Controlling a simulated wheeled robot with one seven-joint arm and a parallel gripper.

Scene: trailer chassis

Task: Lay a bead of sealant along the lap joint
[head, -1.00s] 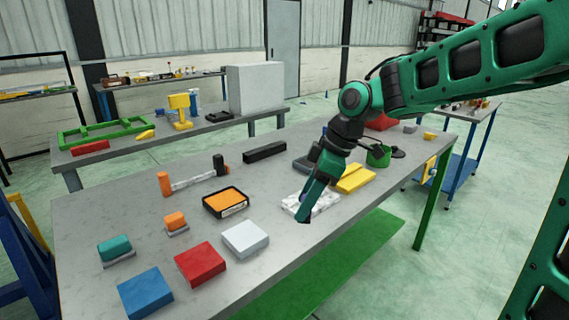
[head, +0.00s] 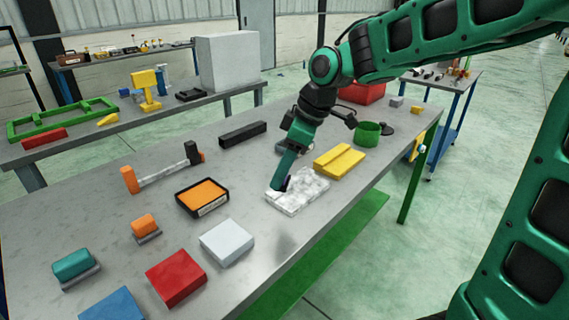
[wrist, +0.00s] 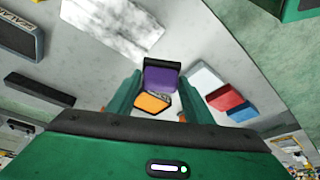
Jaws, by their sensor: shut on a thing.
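My gripper (head: 284,184) points down near the left part of a white marbled slab (head: 304,196) on the grey table. It is shut on a purple block with a black edge (wrist: 160,78), seen between the fingers in the wrist view. In the head view the held thing is only a small dark shape at the fingertips; I cannot tell if it touches the slab. A yellow stepped plate (head: 340,161), which looks like the lap joint, lies right of the slab. A dark box with partly cut-off lettering (wrist: 22,32) shows in the wrist view. No bead is visible.
A black bar (head: 243,133) is behind. A green cup (head: 367,134) stands beyond the yellow plate. Bare table lies in front of the slab.

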